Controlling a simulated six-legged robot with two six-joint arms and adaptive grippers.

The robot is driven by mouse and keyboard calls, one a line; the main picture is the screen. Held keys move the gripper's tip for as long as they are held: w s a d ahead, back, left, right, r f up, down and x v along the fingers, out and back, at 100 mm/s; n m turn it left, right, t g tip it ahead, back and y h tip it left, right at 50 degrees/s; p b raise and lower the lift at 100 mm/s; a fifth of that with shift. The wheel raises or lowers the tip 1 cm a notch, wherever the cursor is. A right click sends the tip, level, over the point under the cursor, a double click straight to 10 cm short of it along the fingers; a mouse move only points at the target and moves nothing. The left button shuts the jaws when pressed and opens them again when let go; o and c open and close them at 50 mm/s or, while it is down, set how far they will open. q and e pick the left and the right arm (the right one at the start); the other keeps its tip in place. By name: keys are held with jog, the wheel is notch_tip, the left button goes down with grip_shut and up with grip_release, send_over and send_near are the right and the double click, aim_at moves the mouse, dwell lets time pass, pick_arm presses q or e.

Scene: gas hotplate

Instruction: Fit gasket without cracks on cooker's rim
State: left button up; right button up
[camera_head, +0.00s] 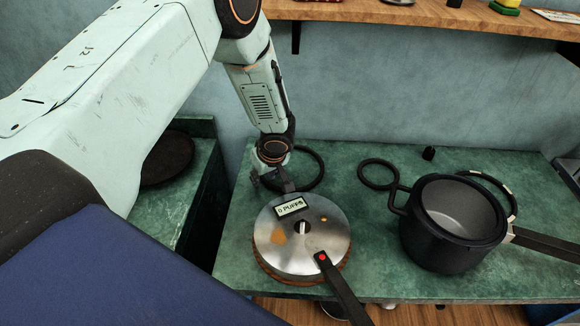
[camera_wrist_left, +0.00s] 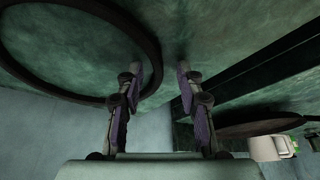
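A large black ring gasket (camera_head: 318,170) lies on the green counter behind the lid; it also fills the left of the left wrist view (camera_wrist_left: 60,92). A smaller black ring (camera_head: 378,174) lies to its right. A third ring (camera_head: 512,200) shows partly behind the dark cooker pot (camera_head: 440,245). Cracks are too small to tell. The steel lid (camera_head: 285,258), with a "0 PUFFS" label, sits on a brown round base. My left gripper (camera_head: 268,181) is at the large ring's left side. In the left wrist view its fingers (camera_wrist_left: 160,67) are apart, with the ring's rim between them. My right gripper is out of view.
The lid handle (camera_head: 343,290) with a red button points toward the front. The pot's long handle (camera_head: 550,243) reaches right. A small black knob (camera_head: 429,153) stands at the back. A wooden shelf (camera_head: 420,14) hangs above. A gap separates the left counter, which holds a dark round plate (camera_head: 168,158).

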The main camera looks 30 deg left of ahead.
pick_arm(q)
jog(key=shift+w+d+r, duration=0.1)
jog(key=shift+d+r, duration=0.05)
jog(key=shift+d, duration=0.2)
jog(key=shift+c, duration=0.8)
jog(key=shift+a, duration=0.45)
jog(key=c, duration=0.5)
jog(key=shift+f, duration=0.2)
grip_shut()
jog(key=shift+d+r, duration=0.15)
jog(key=shift+d, duration=0.2)
jog(key=shift+a, duration=0.15)
